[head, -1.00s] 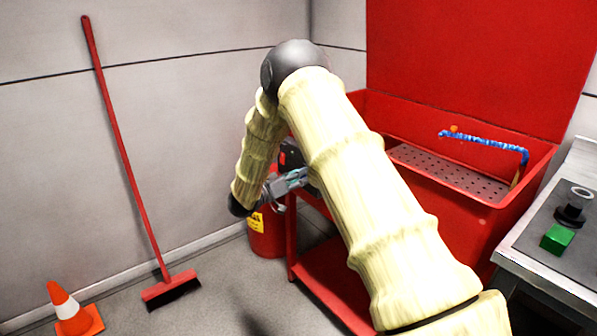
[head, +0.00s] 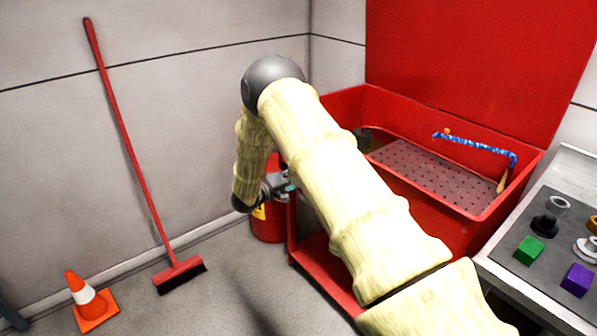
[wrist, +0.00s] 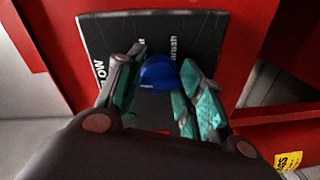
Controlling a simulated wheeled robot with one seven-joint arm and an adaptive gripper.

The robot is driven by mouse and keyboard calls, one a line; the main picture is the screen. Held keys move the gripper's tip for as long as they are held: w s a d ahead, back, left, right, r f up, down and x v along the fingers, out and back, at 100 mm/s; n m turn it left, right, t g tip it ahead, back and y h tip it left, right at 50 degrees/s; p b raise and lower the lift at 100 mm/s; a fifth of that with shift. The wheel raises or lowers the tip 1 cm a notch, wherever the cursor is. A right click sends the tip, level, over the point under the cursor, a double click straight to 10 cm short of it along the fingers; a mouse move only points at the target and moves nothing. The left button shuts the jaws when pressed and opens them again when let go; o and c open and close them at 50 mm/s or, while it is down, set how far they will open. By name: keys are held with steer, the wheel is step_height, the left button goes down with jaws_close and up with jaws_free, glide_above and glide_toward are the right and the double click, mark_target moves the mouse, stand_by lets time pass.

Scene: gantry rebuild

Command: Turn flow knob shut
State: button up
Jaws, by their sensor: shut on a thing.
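The flow knob (wrist: 158,73) is blue and sits on a dark panel (wrist: 205,32) in the wrist view. The panel carries partly hidden white lettering, "LOW" at left and "rush" at right. My gripper (wrist: 162,82) has teal finger pads on either side of the knob and is shut on it. The knob's lower part and any pointer mark are hard to make out. In the head view my gripper (head: 284,187) shows at the left side of the red parts washer (head: 480,208), partly behind my arm. The knob and panel are hidden there.
A red bin with a yellow label (head: 267,225) stands below my gripper. A broom (head: 128,150) leans on the left wall, with a traffic cone (head: 92,300) nearby. A bench (head: 520,268) with coloured blocks and fittings is at right.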

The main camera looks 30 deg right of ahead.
steer(key=shift+r+n+p, duration=0.1)
steer(key=shift+n+p, duration=0.25)
steer(key=shift+n, duration=0.15)
stand_by(0.3)
steer(key=o, duration=1)
steer(key=shift+w, duration=0.1)
steer(key=shift+a, duration=0.15)
steer(key=a, duration=0.4)
steer(key=s+a, duration=0.1)
steer(key=a, duration=0.6)
steer(key=shift+s+a+r, duration=0.25)
steer(key=shift+a+r, duration=0.1)
